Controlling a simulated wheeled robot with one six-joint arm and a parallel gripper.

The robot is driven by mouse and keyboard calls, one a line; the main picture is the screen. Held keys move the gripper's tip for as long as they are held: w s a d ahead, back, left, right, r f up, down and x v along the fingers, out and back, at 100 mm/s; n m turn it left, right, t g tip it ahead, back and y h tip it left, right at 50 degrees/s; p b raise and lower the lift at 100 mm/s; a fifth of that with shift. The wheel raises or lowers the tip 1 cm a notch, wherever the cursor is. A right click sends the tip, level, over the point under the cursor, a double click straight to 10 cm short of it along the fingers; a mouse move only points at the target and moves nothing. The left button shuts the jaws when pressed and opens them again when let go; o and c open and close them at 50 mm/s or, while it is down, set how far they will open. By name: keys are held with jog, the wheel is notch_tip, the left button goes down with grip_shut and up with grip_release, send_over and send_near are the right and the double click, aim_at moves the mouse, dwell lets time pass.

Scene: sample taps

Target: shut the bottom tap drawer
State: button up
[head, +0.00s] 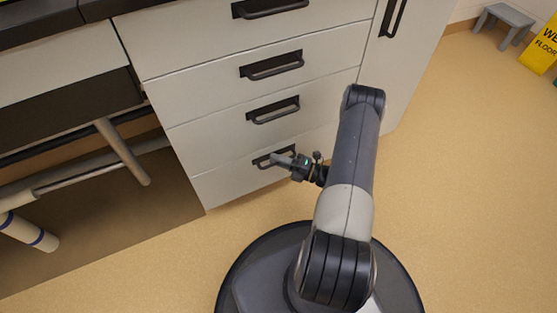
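The bottom drawer (224,183) is the lowest white front in the stack of drawers, left of the picture's middle. Its front looks about flush with the fronts above; a small gap cannot be ruled out. Its dark bar handle (262,161) is partly hidden by my gripper. My gripper (280,160) is at this handle, its fingers pointing left across it. From this view I cannot tell whether it touches the handle or whether the fingers are apart.
Above are more white drawers with dark handles (272,67), looking closed. A tall door (415,60) is to the right. An open bay with pipes (120,150) is on the left. A grey stool (503,22) and yellow sign (541,48) stand far right. The tan floor (465,190) is clear.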

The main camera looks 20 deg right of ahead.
jog(key=shift+f, duration=0.2)
jog(key=p+v, duration=0.2)
jog(key=v, duration=0.8)
jog(key=shift+s+d+r, duration=0.2)
jog(key=shift+s+d, duration=0.05)
jog(key=shift+d, duration=0.1)
